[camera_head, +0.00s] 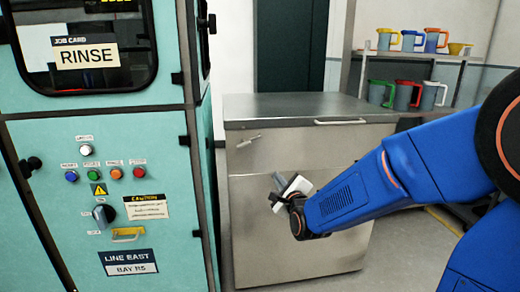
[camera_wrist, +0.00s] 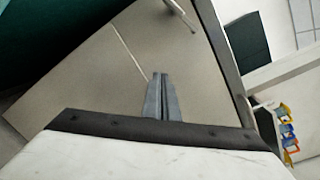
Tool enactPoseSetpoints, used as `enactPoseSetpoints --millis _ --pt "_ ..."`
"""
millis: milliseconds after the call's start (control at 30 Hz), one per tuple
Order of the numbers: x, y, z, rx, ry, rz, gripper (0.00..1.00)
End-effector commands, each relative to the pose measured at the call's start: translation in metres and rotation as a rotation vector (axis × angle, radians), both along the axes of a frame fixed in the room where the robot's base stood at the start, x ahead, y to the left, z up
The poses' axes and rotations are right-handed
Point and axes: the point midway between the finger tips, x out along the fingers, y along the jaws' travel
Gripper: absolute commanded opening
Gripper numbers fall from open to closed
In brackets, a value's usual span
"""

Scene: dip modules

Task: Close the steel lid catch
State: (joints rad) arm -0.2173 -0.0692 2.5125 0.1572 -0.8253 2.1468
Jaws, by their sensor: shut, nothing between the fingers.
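The steel lid catch (camera_head: 249,140) is a small slanted lever at the upper left of the steel cabinet's (camera_head: 250,230) front, just under the lid (camera_head: 290,107). It also shows at the top of the wrist view (camera_wrist: 180,14), cut by the frame edge, as a thin bar near the dark lid edge. My gripper (camera_head: 277,180) is in front of the cabinet, below and to the right of the catch and apart from it. In the wrist view my gripper's fingers (camera_wrist: 160,78) are together and empty.
A bar handle (camera_head: 340,122) is at the right under the lid. A teal machine (camera_head: 100,180) with buttons and a RINSE card stands close on the left. A shelf (camera_head: 410,54) with several coloured jugs stands behind right. Grey floor (camera_head: 395,260) is free at the right.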

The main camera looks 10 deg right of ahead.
Motion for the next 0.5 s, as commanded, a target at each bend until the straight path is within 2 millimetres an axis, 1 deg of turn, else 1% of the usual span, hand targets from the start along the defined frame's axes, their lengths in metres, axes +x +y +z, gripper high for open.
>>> enactPoseSetpoints --millis 33,100,233,400,500 --pt "0.008 0.005 -0.003 0.087 -0.029 -0.004 0.0" --pt "0.015 0.01 -0.001 0.214 -0.079 -0.008 0.0" --pt "0.023 0.017 0.002 0.409 -0.157 0.002 0.0" --pt "0.026 0.022 0.004 0.551 -0.215 0.021 0.0" --pt "0.028 0.022 0.006 0.578 -0.226 0.025 0.0"
